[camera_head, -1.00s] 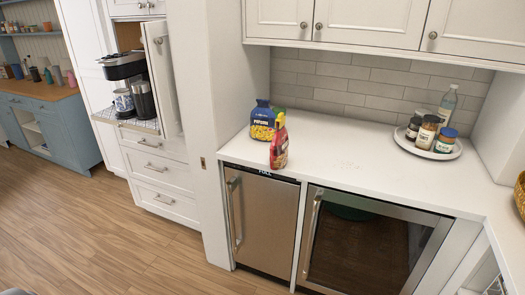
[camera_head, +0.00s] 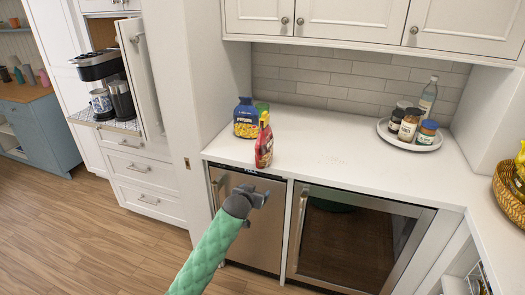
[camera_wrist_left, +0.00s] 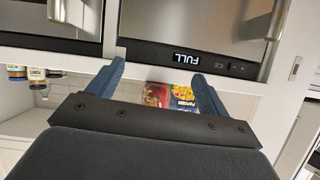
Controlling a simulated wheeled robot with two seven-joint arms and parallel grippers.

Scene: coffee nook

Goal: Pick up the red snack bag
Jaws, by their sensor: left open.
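My left gripper (camera_head: 258,197) is open and empty, in front of the counter and below the bag, near the steel appliance's top. Its two blue fingers also show in the left wrist view (camera_wrist_left: 157,72). My right gripper is in neither view.
A blue popcorn bag (camera_head: 246,122) stands close behind the red bag to the left, with a green item (camera_head: 262,107) beside it. A round tray (camera_head: 384,133) with jars and a bottle is at the back right. The counter middle is clear.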

